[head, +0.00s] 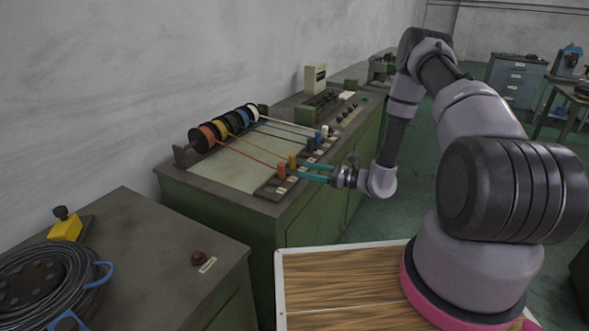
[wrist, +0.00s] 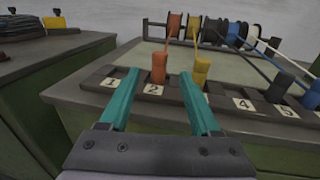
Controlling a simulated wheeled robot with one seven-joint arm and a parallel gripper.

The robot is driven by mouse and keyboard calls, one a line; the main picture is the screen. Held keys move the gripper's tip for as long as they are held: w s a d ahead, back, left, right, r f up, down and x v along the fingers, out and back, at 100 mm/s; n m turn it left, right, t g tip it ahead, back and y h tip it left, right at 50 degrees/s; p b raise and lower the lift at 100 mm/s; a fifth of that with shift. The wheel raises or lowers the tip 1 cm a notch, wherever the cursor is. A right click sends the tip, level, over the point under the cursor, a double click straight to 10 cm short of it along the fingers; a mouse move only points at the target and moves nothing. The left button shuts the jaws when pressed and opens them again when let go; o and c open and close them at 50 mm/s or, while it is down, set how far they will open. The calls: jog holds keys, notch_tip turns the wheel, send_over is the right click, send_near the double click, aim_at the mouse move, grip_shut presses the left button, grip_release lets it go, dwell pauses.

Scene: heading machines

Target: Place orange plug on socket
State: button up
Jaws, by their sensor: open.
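The orange plug (head: 281,171) stands upright on the numbered strip (head: 265,192) along the near edge of the bench, with an orange cord running back to a spool. In the wrist view the orange plug (wrist: 158,68) stands behind the label marked 2, framed between the fingertips. My gripper (head: 301,172) has teal fingers, open and empty, pointing at the plug from the right and just short of it. In the wrist view my gripper (wrist: 159,76) has the yellow plug (wrist: 201,72) close beside its right fingertip. I cannot tell which socket is meant.
Dark and white plugs (head: 318,138) stand farther along the strip. A rack of coloured spools (head: 222,126) sits behind, with cords stretched across the bench top. A nearer cabinet (head: 130,235) carries a cable coil and a yellow block. Green floor is clear right of the bench.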

jog(key=s+r+n+g+h, duration=0.2)
jog(key=s+r+n+g, duration=0.3)
jog(key=r, duration=0.7)
jog(key=s+r+n+g+h, duration=0.25)
jog(key=s+r+n, duration=0.35)
jog(key=r, duration=0.6)
jog(key=s+d+r+n+t+h, duration=0.3)
jog(key=s+d+r+h, duration=0.2)
jog(key=s+r, duration=0.3)
jog(key=s+d+r+n+t+h, duration=0.4)
jog(key=s+d+r, duration=0.3)
jog(key=r, duration=0.3)
jog(key=shift+s+d+n+h, duration=0.3)
jog(key=shift+s+h, duration=0.15)
jog(key=shift+s, duration=0.15)
jog(key=shift+r, duration=0.1)
